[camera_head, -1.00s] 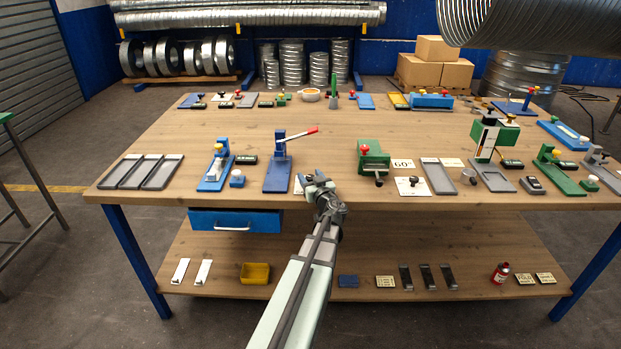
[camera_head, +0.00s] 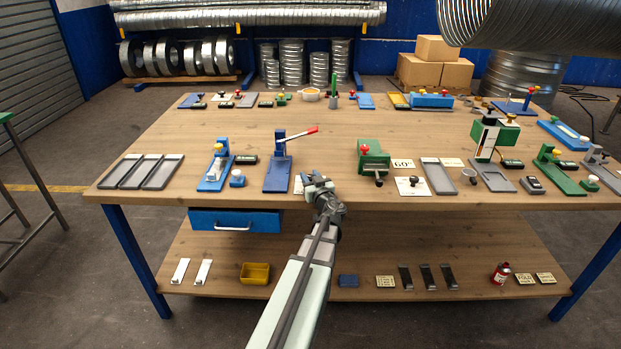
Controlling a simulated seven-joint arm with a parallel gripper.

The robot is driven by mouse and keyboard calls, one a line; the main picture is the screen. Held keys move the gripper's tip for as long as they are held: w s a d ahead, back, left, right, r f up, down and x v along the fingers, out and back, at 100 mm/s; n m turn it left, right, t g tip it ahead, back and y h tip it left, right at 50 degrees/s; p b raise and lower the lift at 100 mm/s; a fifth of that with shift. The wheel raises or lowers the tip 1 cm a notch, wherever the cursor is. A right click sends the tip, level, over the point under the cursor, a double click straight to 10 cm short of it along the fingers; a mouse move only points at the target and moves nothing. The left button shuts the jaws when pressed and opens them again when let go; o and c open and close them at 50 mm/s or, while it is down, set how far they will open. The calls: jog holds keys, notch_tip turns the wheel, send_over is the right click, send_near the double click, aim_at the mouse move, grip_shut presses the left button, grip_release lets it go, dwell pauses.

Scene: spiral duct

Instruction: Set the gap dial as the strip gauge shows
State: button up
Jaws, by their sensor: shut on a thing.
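My gripper (camera_head: 317,181) is at the front edge of the table, a little left of centre, pointing away from the camera. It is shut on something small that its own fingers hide. A pale plate (camera_head: 298,186) shows partly beside the fingers, at their left; the rest of it is hidden. I cannot tell whether the held thing is a dial on this plate. Another pale plate with a dark round knob (camera_head: 411,186) lies to the right. I cannot make out which thing is the strip gauge, and no dial reading is legible.
A blue stand with a red-tipped lever (camera_head: 280,165) is just left of my gripper. A green block with a red knob (camera_head: 373,160) and a "60°" card (camera_head: 403,164) are to the right. Grey trays (camera_head: 142,171) lie at far left.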

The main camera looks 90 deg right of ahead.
jog(key=shift+r+m+g+h, duration=0.25)
jog(key=shift+m+g+h, duration=0.35)
jog(key=shift+m+g, duration=0.8)
jog(key=shift+d+r+g, duration=0.1)
jog(key=shift+d+g, duration=0.05)
jog(key=shift+g, duration=0.65)
jog(key=shift+r+m+g, duration=0.1)
jog(key=shift+m+g, duration=0.8)
jog(key=shift+g, duration=0.3)
jog(key=o, duration=0.9)
jog(key=shift+f, duration=0.25)
jog(key=shift+o, duration=0.2)
jog(key=shift+f, duration=0.1)
